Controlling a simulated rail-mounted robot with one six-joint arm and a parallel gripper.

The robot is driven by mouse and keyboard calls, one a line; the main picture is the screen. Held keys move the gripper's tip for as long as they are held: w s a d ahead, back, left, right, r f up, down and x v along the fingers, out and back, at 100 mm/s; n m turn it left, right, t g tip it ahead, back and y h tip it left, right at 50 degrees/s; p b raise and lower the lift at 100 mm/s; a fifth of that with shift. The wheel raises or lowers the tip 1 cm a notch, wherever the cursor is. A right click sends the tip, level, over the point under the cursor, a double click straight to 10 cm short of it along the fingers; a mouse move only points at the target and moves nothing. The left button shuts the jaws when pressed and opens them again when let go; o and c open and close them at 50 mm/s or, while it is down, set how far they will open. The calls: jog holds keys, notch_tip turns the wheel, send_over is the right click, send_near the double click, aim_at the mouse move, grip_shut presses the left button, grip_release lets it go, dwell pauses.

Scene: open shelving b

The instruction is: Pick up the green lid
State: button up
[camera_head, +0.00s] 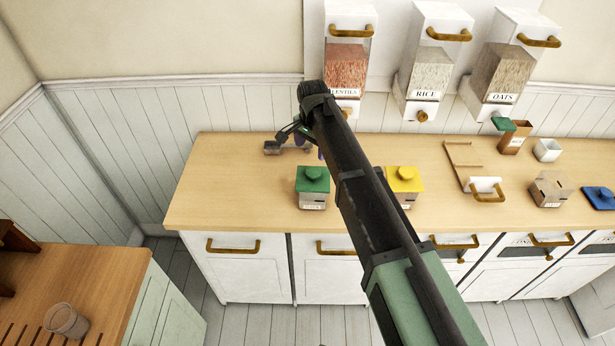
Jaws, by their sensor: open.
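The green lid (313,181), square with a round knob, sits on a pale labelled canister (312,201) on the wooden counter, left of centre. The canister's label is too small to read. My arm reaches up from the bottom right and bends down past the lid's far side. My gripper (287,143) is open, beyond and to the left of the lid and apart from it. It is small and partly hidden behind my wrist, so its exact height over the counter cannot be told.
A yellow-lidded canister (404,181) stands right of my arm, partly hidden by it. Wall dispensers of lentils (345,68), rice (426,72) and oats (502,74) hang behind. A brown box (515,138), white cup (547,150) and blue lid (599,197) are at right. The counter's left end (215,190) is clear.

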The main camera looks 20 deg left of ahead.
aim_at(313, 172)
notch_tip(313, 172, down, 11)
jog(key=b, duration=1.1)
jog(key=shift+w+d+f, duration=0.1)
jog(key=shift+f, duration=0.1)
jog(key=shift+r, duration=0.25)
jog(key=shift+c, duration=0.2)
jog(key=c, duration=1)
